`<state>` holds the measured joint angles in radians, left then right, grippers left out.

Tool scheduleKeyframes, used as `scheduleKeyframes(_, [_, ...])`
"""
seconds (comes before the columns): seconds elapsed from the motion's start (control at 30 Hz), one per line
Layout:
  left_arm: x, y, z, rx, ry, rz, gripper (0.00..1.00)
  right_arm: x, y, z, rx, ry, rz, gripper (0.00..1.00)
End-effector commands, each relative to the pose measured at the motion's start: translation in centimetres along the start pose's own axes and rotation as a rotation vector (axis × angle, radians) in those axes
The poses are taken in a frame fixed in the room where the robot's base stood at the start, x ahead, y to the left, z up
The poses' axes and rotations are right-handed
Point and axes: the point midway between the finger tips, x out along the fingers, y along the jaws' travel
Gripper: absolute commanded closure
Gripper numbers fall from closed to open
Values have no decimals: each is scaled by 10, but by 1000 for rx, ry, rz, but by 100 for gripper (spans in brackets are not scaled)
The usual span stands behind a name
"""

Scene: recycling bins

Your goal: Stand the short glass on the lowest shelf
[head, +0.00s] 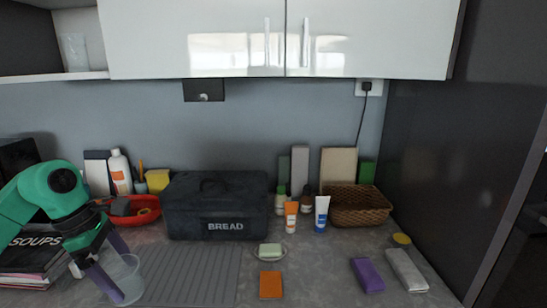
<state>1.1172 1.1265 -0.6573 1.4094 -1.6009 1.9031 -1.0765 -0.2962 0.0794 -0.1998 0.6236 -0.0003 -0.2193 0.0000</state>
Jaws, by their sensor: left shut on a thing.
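A short clear glass (131,268) is at the lower left, above or on the counter beside the ribbed grey mat; I cannot tell whether its base touches. My left gripper (119,273) has purple fingers and is shut on the glass, one finger showing in front of it. The glass looks roughly upright. An open shelf (50,77) is at the upper left, beside the white cabinet. A taller clear glass (75,52) stands on it. Parts above this shelf are cut off by the frame. My right gripper is not in view.
A black bread box (216,207) stands behind the ribbed mat (192,275). A red bowl (146,209), a white bottle (120,171) and stacked books (36,253) crowd the left. White cabinet doors (190,35) bound the shelf's right side. The shelf's left part looks free.

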Motion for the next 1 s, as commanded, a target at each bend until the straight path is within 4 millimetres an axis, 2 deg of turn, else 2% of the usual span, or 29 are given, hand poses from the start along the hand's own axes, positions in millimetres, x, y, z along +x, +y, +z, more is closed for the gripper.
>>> scheduleKeyframes(0.17, [48,-10,12,324,-2,-96,78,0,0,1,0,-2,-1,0])
scheduleKeyframes(0.27, [83,-22,21,580,-3,-167,78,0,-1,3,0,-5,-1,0])
scheduleKeyframes(0.5, [180,-77,42,1362,-4,-383,78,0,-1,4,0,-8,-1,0])
scheduleKeyframes(0.6, [206,-98,47,1603,-3,-446,78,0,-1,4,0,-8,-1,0])
scheduleKeyframes(0.73, [221,-112,50,1755,0,-487,78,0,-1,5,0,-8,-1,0])
scheduleKeyframes(0.97, [223,-113,50,1775,2,-491,78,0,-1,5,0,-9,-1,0])
scheduleKeyframes(1.0, [223,-113,49,1774,2,-491,78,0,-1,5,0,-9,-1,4])
